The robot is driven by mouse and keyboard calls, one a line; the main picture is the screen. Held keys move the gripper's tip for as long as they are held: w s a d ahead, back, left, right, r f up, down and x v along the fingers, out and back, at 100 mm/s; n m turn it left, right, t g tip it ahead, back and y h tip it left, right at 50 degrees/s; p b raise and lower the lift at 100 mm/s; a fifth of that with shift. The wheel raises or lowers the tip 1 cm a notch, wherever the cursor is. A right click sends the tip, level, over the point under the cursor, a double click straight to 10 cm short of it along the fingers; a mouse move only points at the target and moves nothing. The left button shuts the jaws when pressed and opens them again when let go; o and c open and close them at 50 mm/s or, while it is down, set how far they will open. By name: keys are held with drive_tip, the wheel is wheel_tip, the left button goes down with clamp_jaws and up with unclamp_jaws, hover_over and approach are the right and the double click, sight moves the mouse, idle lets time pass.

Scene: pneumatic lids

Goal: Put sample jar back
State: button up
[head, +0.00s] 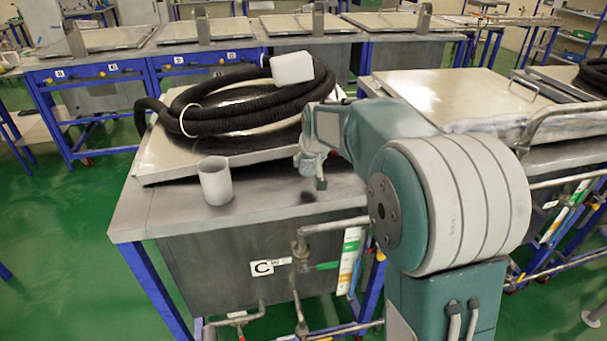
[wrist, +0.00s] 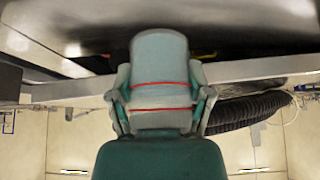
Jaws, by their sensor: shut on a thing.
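A pale grey-white, open-topped jar (head: 215,181) stands upright on the front ledge of bench C (head: 160,217), left of my gripper and apart from it. My gripper (head: 312,172) is over the right part of the same ledge, by the lid's front edge. In the wrist view my gripper (wrist: 161,98) has a finger on each side of a pale grey rounded body with two red lines. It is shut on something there. I cannot tell what the held thing is, and the head view mostly hides it behind my arm.
A coiled black hose (head: 225,118) with a white block (head: 292,67) lies on the metal lid (head: 160,160) behind the jar. Pipes and valves (head: 300,250) stick out from the bench front. Another lidded bench (head: 440,95) stands to the right. The ledge around the jar is clear.

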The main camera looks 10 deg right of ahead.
sight(305, 174)
drive_tip(key=f, duration=0.3)
drive_tip(key=shift+w+a+f, duration=0.25)
drive_tip(key=shift+a+f, duration=0.15)
drive_tip(key=shift+f, duration=0.25)
drive_tip(key=shift+a, duration=0.2)
drive_tip(key=o, duration=1.2)
drive_tip(key=shift+d, duration=0.1)
drive_tip(key=shift+o, duration=0.2)
drive_tip(key=shift+d, duration=0.15)
